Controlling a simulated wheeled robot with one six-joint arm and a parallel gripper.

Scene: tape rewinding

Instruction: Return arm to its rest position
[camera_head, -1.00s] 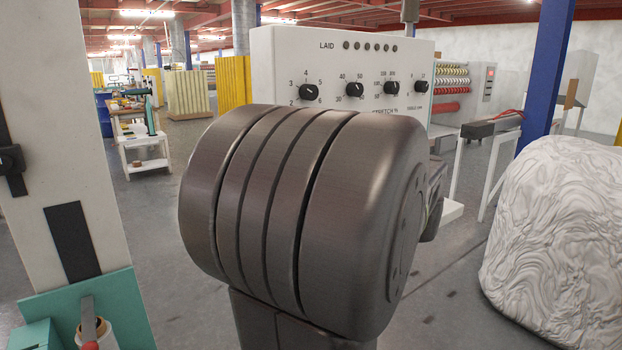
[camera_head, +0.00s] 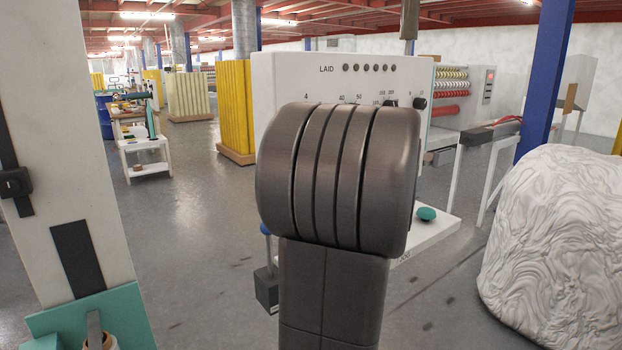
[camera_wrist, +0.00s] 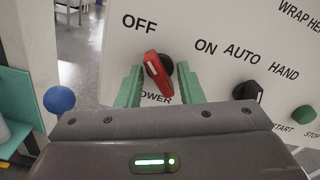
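In the wrist view, my gripper (camera_wrist: 160,67) is open, with its two green fingers apart and nothing held between them. A red power knob (camera_wrist: 157,77) on a white panel (camera_wrist: 215,25) shows between the fingers, beyond them. It sits between the OFF and ON labels, and its handle is tilted. I cannot tell how far the fingertips are from it. In the head view my dark arm fills the middle and hides my gripper. The white machine with dials (camera_head: 290,80) stands behind my arm, which covers part of its dial row.
A black switch (camera_wrist: 248,91), a green button (camera_wrist: 305,113) and a blue ball (camera_wrist: 60,98) are near my gripper. A white wrapped bulk (camera_head: 560,250) stands at right, and a pale column (camera_head: 65,150) at left. Grey floor (camera_head: 190,250) is open left of the arm.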

